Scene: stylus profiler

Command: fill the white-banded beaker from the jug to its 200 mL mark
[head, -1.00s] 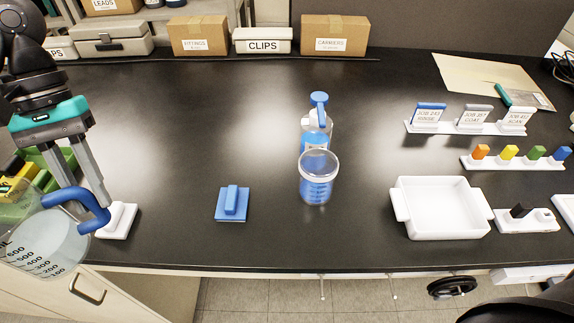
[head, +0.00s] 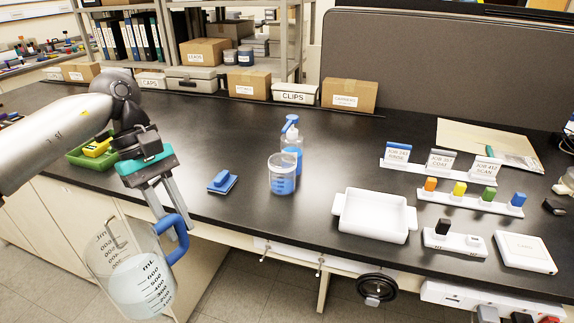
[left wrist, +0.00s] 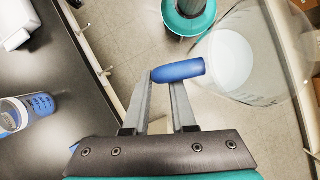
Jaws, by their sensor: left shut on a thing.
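The clear jug (head: 135,273) has dark mL marks, a blue handle and pale liquid in its lower part. My left gripper (head: 174,240) is shut on the handle and holds the jug in front of the bench, over the floor. The left wrist view shows the handle (left wrist: 178,71) between the fingers and the jug (left wrist: 250,55) at right. The white-banded beaker (head: 282,174) stands upright on the bench, right of the jug and apart from it. It shows blue low down; I cannot tell liquid from markings there. It also shows in the left wrist view (left wrist: 12,116). My right gripper is out of view.
A pump bottle with blue liquid (head: 292,146) stands close behind the beaker. A blue block (head: 222,182) lies left of it. A white tray (head: 374,214) and label racks stand at right. A green bin (head: 92,155) is behind my left arm. Bench left of the beaker is mostly clear.

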